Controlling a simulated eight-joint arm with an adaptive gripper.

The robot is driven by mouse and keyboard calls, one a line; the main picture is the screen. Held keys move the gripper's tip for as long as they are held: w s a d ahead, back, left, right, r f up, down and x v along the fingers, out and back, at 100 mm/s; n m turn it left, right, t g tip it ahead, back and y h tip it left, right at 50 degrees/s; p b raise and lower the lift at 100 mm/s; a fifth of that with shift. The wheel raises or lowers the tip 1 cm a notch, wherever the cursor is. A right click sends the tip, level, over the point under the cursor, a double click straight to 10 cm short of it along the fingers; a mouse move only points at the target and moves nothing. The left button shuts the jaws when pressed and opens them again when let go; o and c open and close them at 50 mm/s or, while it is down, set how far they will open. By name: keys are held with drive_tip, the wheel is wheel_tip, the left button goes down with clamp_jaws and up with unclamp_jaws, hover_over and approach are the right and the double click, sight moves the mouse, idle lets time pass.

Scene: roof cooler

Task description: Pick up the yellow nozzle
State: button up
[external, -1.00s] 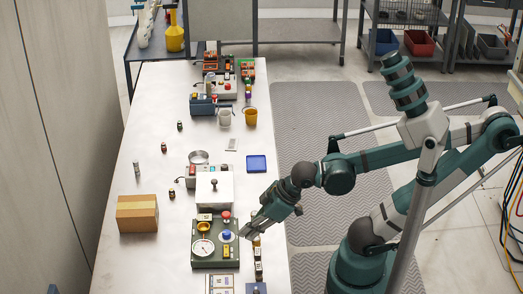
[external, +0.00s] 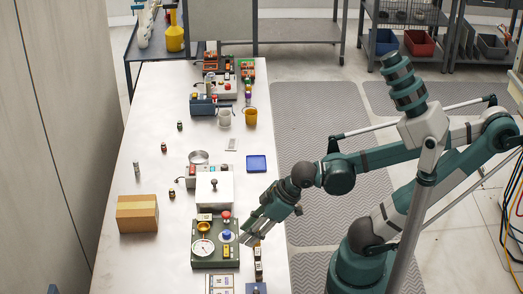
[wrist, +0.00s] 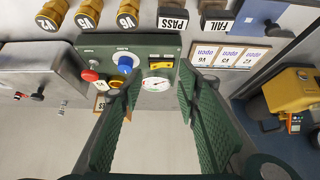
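Several yellow pieces are in view, and I cannot tell for certain which is the nozzle. A round yellow-gold fitting (external: 203,226) sits on the green gauge panel (external: 198,262); in the wrist view it (wrist: 115,82) is partly hidden by the left finger. A small yellow valve piece (wrist: 158,65) is on the same panel. Brass-yellow cylinders with labels, one marked V5 (wrist: 90,12), line the top of the wrist view. My gripper (external: 243,240) is at the panel's right edge. In the wrist view my gripper (wrist: 155,88) is open, with nothing between its fingers.
The panel also carries a red button (wrist: 90,75), a blue knob (wrist: 125,62) and a gauge (wrist: 157,84). A white box (external: 214,190) stands behind it and a cardboard box (external: 137,214) at left. The table between them is mostly clear.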

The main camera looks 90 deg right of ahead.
drive_tip(key=shift+w+r, duration=0.1)
drive_tip(key=shift+r, duration=0.05)
drive_tip(key=w+d+r+m+g+p, duration=0.2)
drive_tip(key=w+d+r+m+p, duration=0.3)
drive_tip(key=w, duration=0.4)
drive_tip(key=m+g+p, duration=0.5)
drive_tip(key=m+p, duration=0.7)
drive_tip(key=p, duration=0.6)
hover_over(172, 189)
drive_tip(key=a, duration=0.1)
wheel_tip(172, 189, down, 7)
drive_tip(key=shift+f, duration=0.1)
drive_tip(key=shift+w+d+f, duration=0.1)
drive_tip(key=shift+d+f, duration=0.4)
drive_tip(key=shift+f, duration=0.1)
drive_tip(key=shift+f, duration=1.2)
drive_tip(key=shift+f, duration=0.1)
